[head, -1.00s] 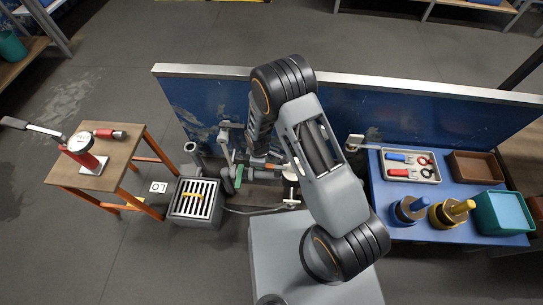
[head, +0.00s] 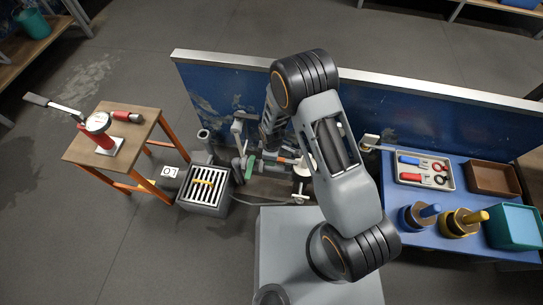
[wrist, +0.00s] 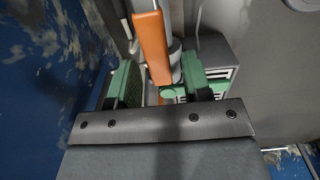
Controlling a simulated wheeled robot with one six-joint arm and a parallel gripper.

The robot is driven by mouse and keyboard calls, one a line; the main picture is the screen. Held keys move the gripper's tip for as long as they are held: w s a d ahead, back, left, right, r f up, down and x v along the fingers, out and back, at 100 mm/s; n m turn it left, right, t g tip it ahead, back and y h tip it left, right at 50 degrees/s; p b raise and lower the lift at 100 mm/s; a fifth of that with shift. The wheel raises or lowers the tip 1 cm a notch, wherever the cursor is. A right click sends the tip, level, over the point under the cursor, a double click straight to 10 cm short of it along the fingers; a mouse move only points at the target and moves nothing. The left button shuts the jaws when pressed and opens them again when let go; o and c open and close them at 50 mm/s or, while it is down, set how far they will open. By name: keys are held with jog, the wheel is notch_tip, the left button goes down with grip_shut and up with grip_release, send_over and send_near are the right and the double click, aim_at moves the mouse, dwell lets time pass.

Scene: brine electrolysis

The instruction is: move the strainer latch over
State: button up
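An orange bar (wrist: 152,45), which looks like the latch, runs along a grey pipe in the wrist view. It also shows among the grey pipework in the head view (head: 285,160). My gripper (wrist: 160,80) has two green-padded fingers standing apart, with the orange bar between and beyond them. A gap shows on the right side; whether the left pad touches the bar is unclear. In the head view my arm hides much of the gripper and pipework. A slotted grey box (head: 193,203) with a yellow bar (head: 207,183) across its grate stands left of the pipes.
A blue panel (head: 400,110) stands close behind the pipework. A blue table (head: 393,190) at right holds a tool tray (head: 424,187), brown bin (head: 493,178) and teal bin (head: 512,235).

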notch_tip(320, 180, up, 14)
jog(key=p, duration=0.4)
jog(key=shift+p, duration=0.3)
jog(key=shift+f, duration=0.1)
dwell(0.3)
jog(key=s+d+r+m+t+p, duration=0.1)
jog(key=s+d+r+m+p, duration=0.3)
jog(key=r, duration=1.3)
jog(key=s+d+r+m+t+p, duration=0.1)
jog(key=s+d+r+m+p, duration=0.2)
jog(key=r+p, duration=1)
jog(key=s+d+r+m+t+p, duration=0.1)
jog(key=s+d+r+m+p, duration=0.3)
jog(key=r, duration=1.7)
jog(key=d+m+p, duration=0.4)
jog(key=shift+s+d+r+m+t, duration=0.25)
jog(key=shift+s+d+m+t, duration=0.05)
jog(key=shift+s+d+m, duration=0.1)
